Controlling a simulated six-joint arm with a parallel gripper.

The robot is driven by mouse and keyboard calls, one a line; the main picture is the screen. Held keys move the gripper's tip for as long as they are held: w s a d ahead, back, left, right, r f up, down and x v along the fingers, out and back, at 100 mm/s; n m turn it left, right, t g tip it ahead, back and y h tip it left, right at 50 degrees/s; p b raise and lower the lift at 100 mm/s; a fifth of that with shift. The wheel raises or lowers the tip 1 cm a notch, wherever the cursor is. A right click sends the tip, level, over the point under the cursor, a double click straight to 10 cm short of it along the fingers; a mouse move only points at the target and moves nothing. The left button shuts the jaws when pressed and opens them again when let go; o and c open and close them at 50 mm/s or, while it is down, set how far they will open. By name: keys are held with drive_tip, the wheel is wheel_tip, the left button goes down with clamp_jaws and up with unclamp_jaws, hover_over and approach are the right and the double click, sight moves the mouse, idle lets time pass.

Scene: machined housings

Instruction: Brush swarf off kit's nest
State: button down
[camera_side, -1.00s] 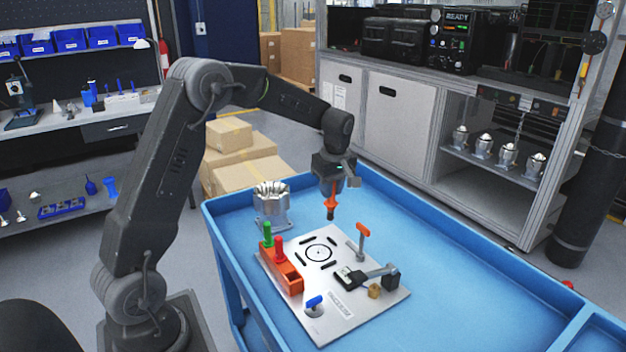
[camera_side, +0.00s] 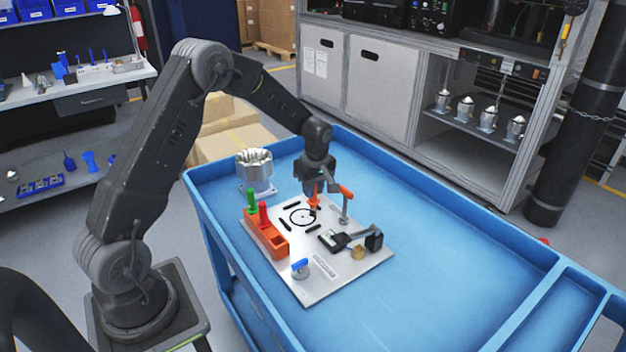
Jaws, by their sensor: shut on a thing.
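My gripper (camera_side: 316,186) points down over the back part of the light grey fixture plate (camera_side: 345,284). It is shut on an orange-handled brush (camera_side: 314,199). The brush's dark tip is at the right side of the black ring mark (camera_side: 294,218) on the plate, which seems to be the nest. I cannot tell whether the tip touches the plate. Swarf is too small to make out. A silvery machined housing (camera_side: 256,172) stands upright on the blue cart behind the plate's left corner, apart from my gripper.
An orange holder (camera_side: 268,238) with green and red handles stands on the plate's left. An orange-topped clamp post (camera_side: 346,205) is close to the right of the brush. A black toggle clamp (camera_side: 372,239) and a blue knob (camera_side: 299,265) are nearer the front. The cart's right side is clear.

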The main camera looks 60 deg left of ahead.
wheel_tip(320, 180, down, 2)
drive_tip(key=shift+f, duration=0.2)
drive_tip(key=shift+s+a+r, duration=0.55)
drive_tip(key=shift+s+a, duration=0.05)
drive_tip(key=shift+a, duration=2.85)
drive_tip(key=shift+d, duration=3.4)
drive_tip(key=shift+s+a, duration=0.55)
drive_tip(key=shift+a, duration=3.15)
wheel_tip(320, 180, up, 6)
drive_tip(key=shift+r, duration=0.25)
